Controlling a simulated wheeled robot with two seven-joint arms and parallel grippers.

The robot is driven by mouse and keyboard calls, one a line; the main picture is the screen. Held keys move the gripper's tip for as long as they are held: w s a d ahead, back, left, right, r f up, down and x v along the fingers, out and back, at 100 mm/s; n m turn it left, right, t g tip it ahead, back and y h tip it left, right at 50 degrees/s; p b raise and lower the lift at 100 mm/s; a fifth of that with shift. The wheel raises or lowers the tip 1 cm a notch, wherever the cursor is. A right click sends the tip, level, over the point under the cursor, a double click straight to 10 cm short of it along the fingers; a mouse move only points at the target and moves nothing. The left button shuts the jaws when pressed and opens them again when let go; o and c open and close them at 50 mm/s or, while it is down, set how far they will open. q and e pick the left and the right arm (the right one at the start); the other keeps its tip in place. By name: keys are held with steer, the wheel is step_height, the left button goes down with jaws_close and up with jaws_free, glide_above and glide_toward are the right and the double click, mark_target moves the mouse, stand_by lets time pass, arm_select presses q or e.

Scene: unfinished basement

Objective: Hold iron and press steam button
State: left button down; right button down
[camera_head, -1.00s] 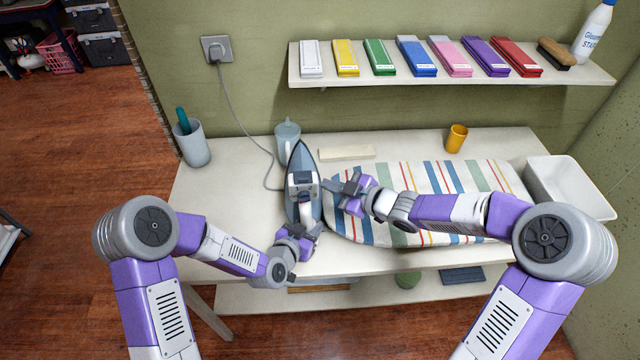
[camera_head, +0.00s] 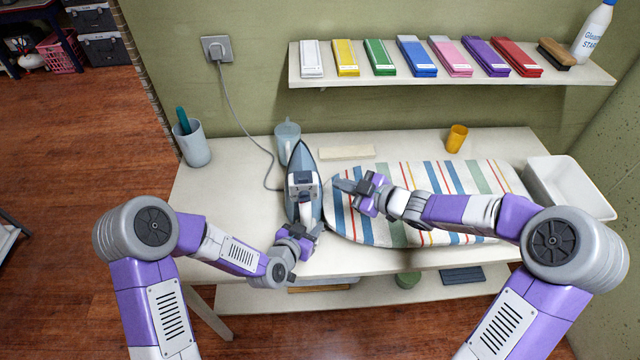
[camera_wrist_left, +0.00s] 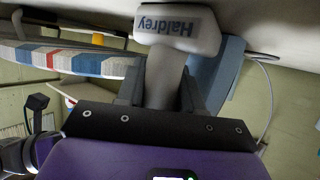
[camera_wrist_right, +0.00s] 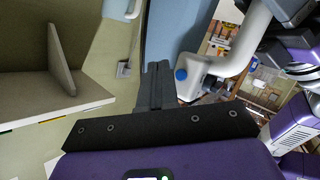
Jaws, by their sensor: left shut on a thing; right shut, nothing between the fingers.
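In the left wrist view the pale handle (camera_wrist_left: 170,75), marked "Haldrey", is between the fingers. My right gripper (camera_head: 340,184) is shut and empty, over the board's left end, just right of the iron and apart from it. In the right wrist view the closed fingers (camera_wrist_right: 158,72) point close to a blue button (camera_wrist_right: 181,75) on the iron's pale handle.
The striped ironing board (camera_head: 440,190) fills the table's middle and right. A jug (camera_head: 287,140) stands behind the iron, whose cord runs to a wall socket (camera_head: 216,48). A grey cup (camera_head: 193,145), an orange cup (camera_head: 456,138) and a white bin (camera_head: 570,187) stand around.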

steer(key=shift+d, duration=1.8)
arm_select(q)
steer(key=c, duration=0.6)
jaws_free()
steer(key=shift+c, duration=0.2)
